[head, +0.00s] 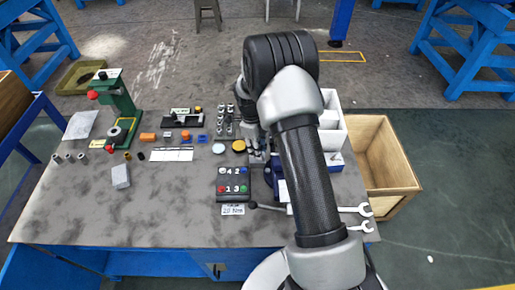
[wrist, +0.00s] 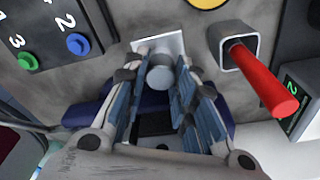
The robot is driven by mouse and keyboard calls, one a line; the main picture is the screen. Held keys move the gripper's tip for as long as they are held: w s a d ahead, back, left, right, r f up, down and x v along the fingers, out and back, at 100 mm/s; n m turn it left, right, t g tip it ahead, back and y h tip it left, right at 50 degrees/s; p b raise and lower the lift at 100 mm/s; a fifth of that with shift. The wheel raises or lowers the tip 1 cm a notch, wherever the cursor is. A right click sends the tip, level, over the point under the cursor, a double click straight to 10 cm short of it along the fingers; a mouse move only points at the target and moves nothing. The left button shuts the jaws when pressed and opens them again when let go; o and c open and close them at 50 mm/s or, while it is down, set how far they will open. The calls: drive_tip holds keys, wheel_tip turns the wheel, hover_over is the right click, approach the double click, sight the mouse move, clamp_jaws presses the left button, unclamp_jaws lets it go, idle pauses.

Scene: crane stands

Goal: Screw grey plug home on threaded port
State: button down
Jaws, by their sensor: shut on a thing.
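In the wrist view, the grey plug (wrist: 160,73) is a short round cylinder held between the fingertips of my gripper (wrist: 160,82). The blue-padded fingers are closed in on its left and right sides. Just beyond the plug is a pale square plate (wrist: 146,45) on the grey surface. The threaded port is not distinct; the plug and fingers cover the spot in front of the plate, so I cannot tell how far the plug is seated. In the head view, my arm covers most of this area and the plug cannot be made out.
A red handle (wrist: 262,82) sticks out of a grey square socket close to the right finger. A dark panel with numbered coloured buttons (head: 232,183) lies to the left. A white bin (head: 331,120), wooden crate (head: 385,165) and wrenches (head: 352,209) are at the right.

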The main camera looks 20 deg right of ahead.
drive_tip(key=m, duration=0.3)
drive_tip(key=shift+m, duration=0.4)
drive_tip(key=m, duration=0.4)
drive_tip(key=shift+y, duration=0.4)
drive_tip(key=c, duration=1.2)
unclamp_jaws()
drive_tip(key=shift+c, duration=1)
